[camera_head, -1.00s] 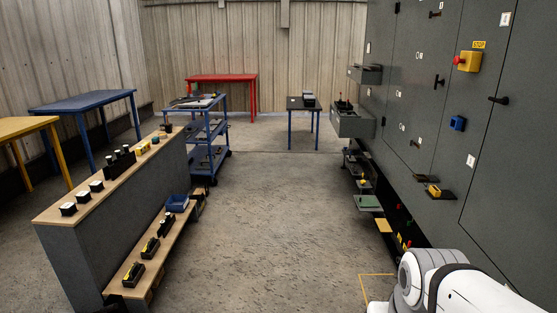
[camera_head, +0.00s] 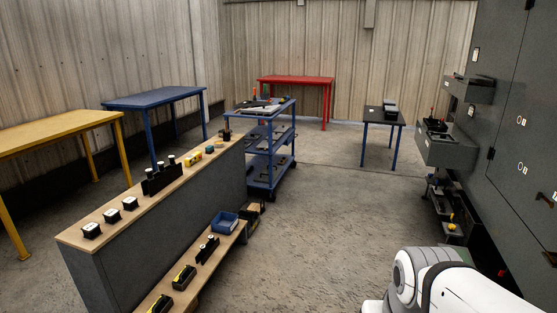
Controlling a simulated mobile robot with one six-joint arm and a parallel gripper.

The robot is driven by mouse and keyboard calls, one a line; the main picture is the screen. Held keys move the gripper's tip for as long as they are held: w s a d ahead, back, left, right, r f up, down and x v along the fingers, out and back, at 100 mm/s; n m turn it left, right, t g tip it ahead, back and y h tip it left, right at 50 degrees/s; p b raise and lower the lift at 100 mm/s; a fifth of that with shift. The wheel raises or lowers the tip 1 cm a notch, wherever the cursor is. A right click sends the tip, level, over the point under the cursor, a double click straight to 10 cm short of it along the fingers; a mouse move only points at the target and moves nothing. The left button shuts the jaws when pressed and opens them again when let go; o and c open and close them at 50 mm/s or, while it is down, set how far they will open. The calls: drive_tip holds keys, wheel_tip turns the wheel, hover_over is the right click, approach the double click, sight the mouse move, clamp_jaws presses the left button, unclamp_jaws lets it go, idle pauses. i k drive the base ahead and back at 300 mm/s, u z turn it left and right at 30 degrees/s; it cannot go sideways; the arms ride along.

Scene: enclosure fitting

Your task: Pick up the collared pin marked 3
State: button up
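I cannot make out a collared pin marked 3; any markings are too small to read from here. Several small pin-like pieces with pale tops stand in a black holder (camera_head: 162,179) on the wooden top of the grey counter (camera_head: 185,253). Which of them, if any, carries a 3 cannot be told. My gripper is not in view; only a white link of my arm shows at the bottom right.
Black-and-white blocks (camera_head: 111,216) sit on the counter's near end. Below are a blue bin (camera_head: 224,223) and black-yellow items on a low shelf (camera_head: 228,243). A blue cart (camera_head: 270,150) stands beyond. Grey cabinets (camera_head: 510,120) line the right. The middle floor is clear.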

sight(149, 172)
drive_tip(key=u, duration=0.45)
drive_tip(key=i, duration=1.7)
drive_tip(key=u, duration=0.7)
drive_tip(key=i, duration=1.4)
drive_tip(key=u, duration=0.45)
